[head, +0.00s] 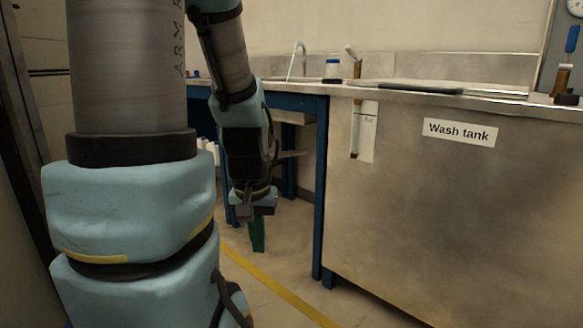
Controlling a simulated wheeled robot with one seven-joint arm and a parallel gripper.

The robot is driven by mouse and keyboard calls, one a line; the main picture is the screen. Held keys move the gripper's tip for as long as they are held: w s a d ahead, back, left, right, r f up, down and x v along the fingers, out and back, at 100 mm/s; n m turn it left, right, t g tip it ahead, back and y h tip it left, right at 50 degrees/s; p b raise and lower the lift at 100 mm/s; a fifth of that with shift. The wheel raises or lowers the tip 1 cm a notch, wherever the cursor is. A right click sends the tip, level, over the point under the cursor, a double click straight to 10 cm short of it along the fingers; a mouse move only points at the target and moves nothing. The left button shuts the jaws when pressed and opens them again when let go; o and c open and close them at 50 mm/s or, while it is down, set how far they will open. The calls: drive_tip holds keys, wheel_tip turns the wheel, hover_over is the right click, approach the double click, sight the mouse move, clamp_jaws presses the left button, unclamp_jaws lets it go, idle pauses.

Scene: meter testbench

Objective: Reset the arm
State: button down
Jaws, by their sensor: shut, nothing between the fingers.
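My gripper (257,236) hangs at the end of my arm in the head view, left of the middle, pointing down over the floor. Its fingers are green and sit close together, shut and empty. It is in front of the blue-legged bench (320,190) and left of the steel wash tank cabinet, touching neither as far as I can see. My upper arm fills the left of the picture and hides what is behind it.
The steel cabinet (450,220) labelled "Wash tank" (459,132) fills the right side. Its top holds a jar (332,70), a tap (297,60) and a dark flat item (434,91). A yellow line (280,290) crosses the open floor.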

wheel_tip(320, 180, up, 32)
drive_tip(key=p, duration=3)
drive_tip(key=shift+r, duration=0.2)
drive_tip(key=shift+w, duration=0.1)
